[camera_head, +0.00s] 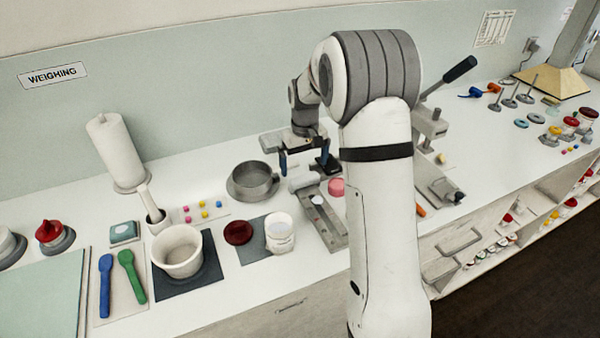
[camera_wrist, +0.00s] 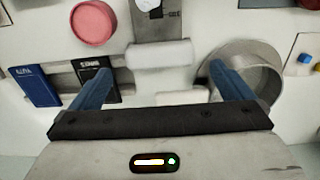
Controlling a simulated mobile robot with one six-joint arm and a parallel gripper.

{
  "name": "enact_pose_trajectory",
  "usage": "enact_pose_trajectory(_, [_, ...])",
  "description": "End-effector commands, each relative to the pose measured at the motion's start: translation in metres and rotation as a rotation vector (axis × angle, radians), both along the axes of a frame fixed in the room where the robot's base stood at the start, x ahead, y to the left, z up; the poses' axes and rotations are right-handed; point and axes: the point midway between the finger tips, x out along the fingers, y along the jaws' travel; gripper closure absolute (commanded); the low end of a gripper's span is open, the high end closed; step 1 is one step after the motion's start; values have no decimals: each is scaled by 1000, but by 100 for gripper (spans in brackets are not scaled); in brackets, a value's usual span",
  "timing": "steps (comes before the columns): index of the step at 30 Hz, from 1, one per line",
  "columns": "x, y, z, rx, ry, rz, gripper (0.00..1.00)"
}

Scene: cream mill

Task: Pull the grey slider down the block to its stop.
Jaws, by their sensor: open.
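A pale grey rounded bar (camera_head: 303,178), which looks like the slider, lies across the far end of a flat grey metal block (camera_head: 334,232). In the wrist view the bar (camera_wrist: 160,55) lies just beyond my fingertips, crosswise, with the block (camera_wrist: 160,27) running away past it. My gripper (camera_head: 303,166) is open, with its two blue fingers spread. In the wrist view the gripper (camera_wrist: 160,78) straddles the bar's width, one finger toward each end, and nothing is held. I cannot tell the fingers' height over the bar.
A grey pan (camera_head: 253,182) stands close left of the bar. A pink disc (camera_head: 336,187) lies to its right. Blue (camera_wrist: 35,87) and black (camera_wrist: 100,77) labelled packs stand beside one finger. A white jar (camera_head: 280,234) stands left of the block.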

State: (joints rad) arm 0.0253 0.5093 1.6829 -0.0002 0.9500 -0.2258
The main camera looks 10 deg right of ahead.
Motion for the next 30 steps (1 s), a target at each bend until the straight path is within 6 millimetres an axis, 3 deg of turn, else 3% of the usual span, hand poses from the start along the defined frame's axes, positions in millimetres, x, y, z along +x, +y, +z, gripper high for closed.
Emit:
enact_pose_trajectory(9, [-1, -1, -42, 0, 1, -2, 0])
enact_pose_trajectory(19, [0, -1, -47, 0, -1, -3, 0])
enact_pose_trajectory(30, [0, -1, -47, 0, -1, -3, 29])
